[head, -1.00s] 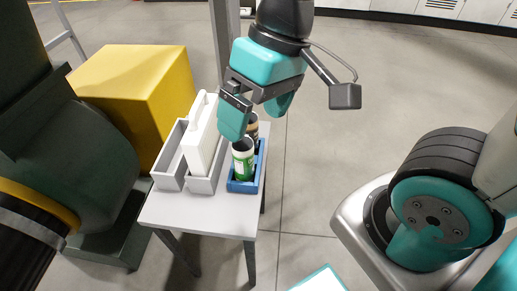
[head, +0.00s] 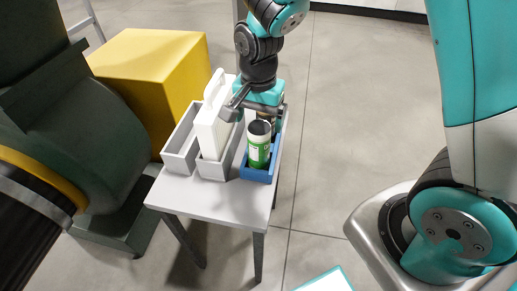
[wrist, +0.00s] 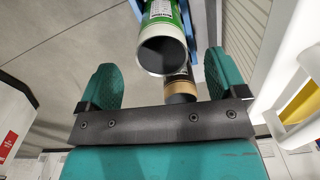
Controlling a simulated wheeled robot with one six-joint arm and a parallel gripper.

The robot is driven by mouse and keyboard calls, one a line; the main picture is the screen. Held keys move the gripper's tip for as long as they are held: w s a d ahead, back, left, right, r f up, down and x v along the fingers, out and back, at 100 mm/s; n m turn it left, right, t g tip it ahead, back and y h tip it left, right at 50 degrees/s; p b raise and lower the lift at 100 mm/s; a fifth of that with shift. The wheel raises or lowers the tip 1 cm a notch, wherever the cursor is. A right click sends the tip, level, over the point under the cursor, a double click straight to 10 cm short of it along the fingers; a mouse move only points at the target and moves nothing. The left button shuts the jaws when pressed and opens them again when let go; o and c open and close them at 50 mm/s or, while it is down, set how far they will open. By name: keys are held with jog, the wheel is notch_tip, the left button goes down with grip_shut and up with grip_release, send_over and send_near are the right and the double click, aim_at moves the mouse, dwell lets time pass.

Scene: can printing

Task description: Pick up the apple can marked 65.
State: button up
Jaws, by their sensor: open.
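A green and white can (head: 258,155) with an open dark top stands upright at the front of the blue tray (head: 257,174). A dark can with a tan band (wrist: 180,82) stands behind it, mostly hidden in the head view. Print on both is too small to read, so I cannot tell which is marked 65. My gripper (wrist: 158,72) is open and empty, its teal fingers wide apart. It is low at the back of the blue tray. In the wrist view the dark can shows between the fingers, with the green can (wrist: 162,45) beyond; I see no contact.
The small grey table (head: 215,195) also holds a grey tray (head: 181,150) with an empty left slot and a white handled piece (head: 213,120) close left of the blue tray. A yellow box (head: 150,75) and dark green machinery (head: 75,130) stand left.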

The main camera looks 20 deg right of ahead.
aim_at(259, 137)
notch_tip(259, 137, down, 6)
jog(key=shift+f, duration=0.25)
jog(key=shift+c, duration=0.3)
jog(key=c, duration=0.9)
